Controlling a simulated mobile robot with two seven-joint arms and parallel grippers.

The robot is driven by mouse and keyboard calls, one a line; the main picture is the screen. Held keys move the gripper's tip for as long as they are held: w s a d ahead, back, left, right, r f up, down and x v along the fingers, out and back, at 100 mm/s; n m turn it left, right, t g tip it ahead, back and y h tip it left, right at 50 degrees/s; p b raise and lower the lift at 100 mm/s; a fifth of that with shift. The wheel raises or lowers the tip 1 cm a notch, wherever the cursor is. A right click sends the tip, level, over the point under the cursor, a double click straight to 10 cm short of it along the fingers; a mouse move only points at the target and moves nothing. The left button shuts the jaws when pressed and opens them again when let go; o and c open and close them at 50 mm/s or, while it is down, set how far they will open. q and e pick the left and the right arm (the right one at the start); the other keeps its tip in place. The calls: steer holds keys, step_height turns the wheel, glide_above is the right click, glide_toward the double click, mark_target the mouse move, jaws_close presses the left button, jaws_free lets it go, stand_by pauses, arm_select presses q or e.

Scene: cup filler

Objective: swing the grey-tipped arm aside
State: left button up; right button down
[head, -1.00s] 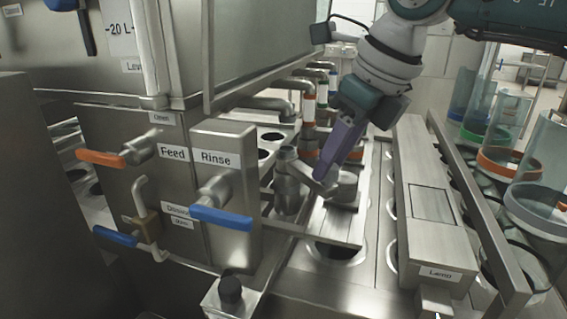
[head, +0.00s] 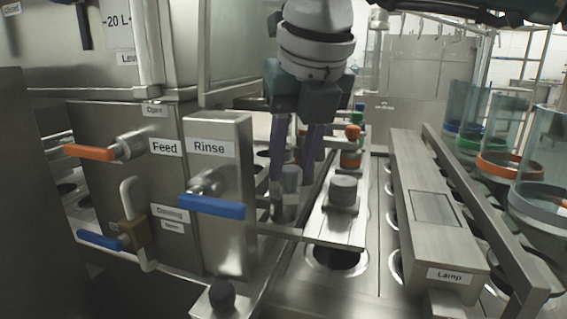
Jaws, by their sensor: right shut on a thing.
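A grey cap (head: 343,190) stands on the plate to the right. My left gripper is not in view.
The Rinse box with a blue lever (head: 212,206) stands close on the left. An orange cap (head: 352,132) stands behind on the plate. The Lamp housing (head: 437,215) and glass cylinders with coloured rings (head: 509,165) line the right side.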

stand_by(0.3)
steer(key=c, duration=0.5)
jaws_free()
steer(key=shift+c, duration=0.2)
steer(key=b+v, duration=0.2)
steer(key=v, duration=0.7)
steer(key=shift+s+r, duration=0.2)
steer(key=shift+r, duration=0.2)
